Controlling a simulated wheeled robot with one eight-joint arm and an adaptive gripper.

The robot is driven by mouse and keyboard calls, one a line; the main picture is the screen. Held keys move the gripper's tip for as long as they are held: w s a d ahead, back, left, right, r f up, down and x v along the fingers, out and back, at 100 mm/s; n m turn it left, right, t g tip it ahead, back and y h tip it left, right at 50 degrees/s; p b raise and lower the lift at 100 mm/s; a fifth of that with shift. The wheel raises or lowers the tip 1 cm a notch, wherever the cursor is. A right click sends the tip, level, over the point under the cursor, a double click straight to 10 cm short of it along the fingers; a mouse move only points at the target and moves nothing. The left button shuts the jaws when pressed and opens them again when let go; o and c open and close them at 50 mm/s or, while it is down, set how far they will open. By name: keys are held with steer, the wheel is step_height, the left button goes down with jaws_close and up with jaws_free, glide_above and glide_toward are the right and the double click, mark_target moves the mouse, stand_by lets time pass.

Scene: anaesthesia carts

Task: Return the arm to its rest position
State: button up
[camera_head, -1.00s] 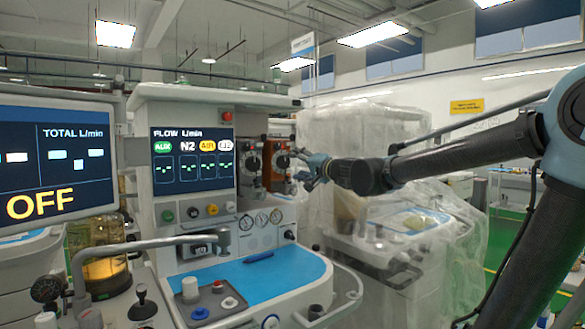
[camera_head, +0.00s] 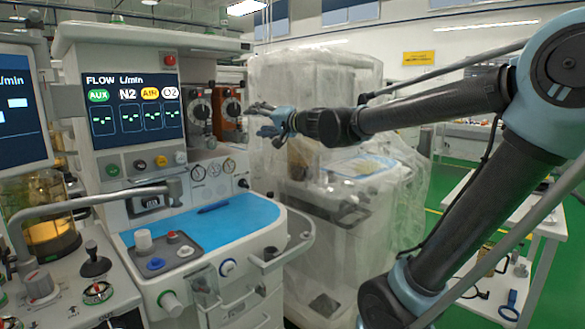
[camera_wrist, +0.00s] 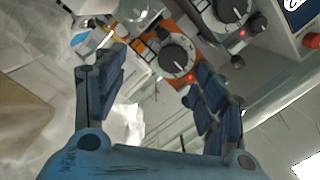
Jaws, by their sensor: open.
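My gripper (camera_head: 262,120) is at the end of my arm, which reaches in from the right in the head view. It points left toward the orange vaporizer (camera_head: 229,113) on the anaesthesia cart and stays to the right of it. In the wrist view my gripper (camera_wrist: 158,92) has its two fingers spread wide with nothing between them. Beyond the fingers is the orange vaporizer with its round black dial (camera_wrist: 177,57). A grey vaporizer (camera_head: 199,112) stands to the left of the orange one.
The cart's blue worktop (camera_head: 235,222) holds a pen and a grey control block (camera_head: 160,255). A plastic-covered machine (camera_head: 310,90) stands behind my gripper. A white table (camera_head: 520,215) is at the right. Green floor shows between them.

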steer(key=s+d+f+g+h, duration=0.2)
steer(key=s+d+f+h, duration=0.2)
steer(key=s+d+f, duration=0.4)
steer(key=s+d+f+g+h, duration=0.3)
steer(key=s+d+f+h, duration=0.2)
steer(key=d+f, duration=1.1)
steer(key=s+d+f+n+g+h, duration=0.1)
steer(key=s+d+f+g+h, duration=0.2)
steer(key=s+d+f, duration=0.9)
step_height(320, 180, down, 2)
steer(key=shift+d+f+h, duration=0.1)
steer(key=shift+d+h, duration=0.2)
steer(key=shift+h, duration=0.8)
steer(key=shift+w, duration=0.1)
steer(key=shift+w+f, duration=0.2)
steer(key=shift+w, duration=0.25)
